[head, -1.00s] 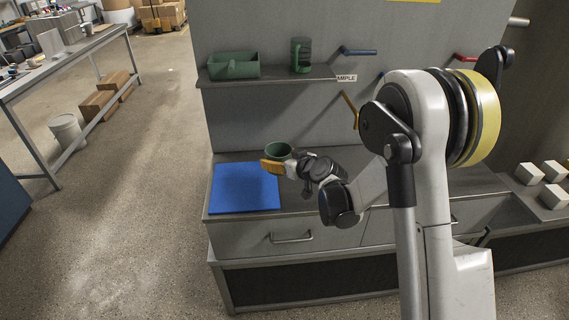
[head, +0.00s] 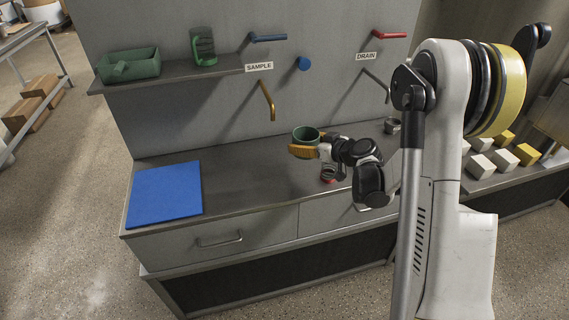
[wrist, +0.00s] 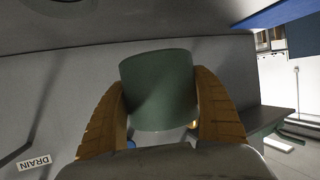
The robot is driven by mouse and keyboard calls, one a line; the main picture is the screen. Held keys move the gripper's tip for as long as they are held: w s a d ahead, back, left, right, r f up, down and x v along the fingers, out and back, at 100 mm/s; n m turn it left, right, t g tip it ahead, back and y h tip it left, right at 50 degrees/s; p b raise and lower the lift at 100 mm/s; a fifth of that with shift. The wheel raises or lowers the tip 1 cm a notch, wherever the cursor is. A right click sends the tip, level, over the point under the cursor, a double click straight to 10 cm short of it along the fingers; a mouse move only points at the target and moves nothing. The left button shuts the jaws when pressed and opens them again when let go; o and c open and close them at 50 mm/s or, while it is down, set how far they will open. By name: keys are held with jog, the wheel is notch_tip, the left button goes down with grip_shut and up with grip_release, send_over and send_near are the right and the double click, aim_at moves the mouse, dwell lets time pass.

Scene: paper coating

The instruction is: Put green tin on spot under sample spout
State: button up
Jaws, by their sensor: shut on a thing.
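The green tin (head: 306,134) is an open-topped cup, held roughly upright above the counter. My gripper (head: 301,149) is shut on it, with yellow fingers on either side. In the wrist view the tin (wrist: 158,88) sits between both fingers. The brass sample spout (head: 268,101) hangs from the back panel below the SAMPLE label (head: 259,67). The tin is right of and below the spout's tip in the head view. The counter under the spout (head: 250,165) looks bare; no mark shows there.
A blue mat (head: 165,194) lies on the counter's left end. A red item (head: 328,173) stands below my gripper, partly hidden. A grey cup (head: 392,126) is near the drain spout (head: 377,80). A shelf holds a green tray (head: 128,64) and green mug (head: 203,46).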

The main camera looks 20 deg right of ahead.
jog(key=b, duration=0.5)
send_over(274, 166)
notch_tip(274, 166, down, 7)
jog(key=shift+a+f, duration=0.1)
notch_tip(274, 166, down, 4)
jog(key=shift+b, duration=0.9)
jog(key=o, duration=1.3)
jog(key=shift+c, duration=0.2)
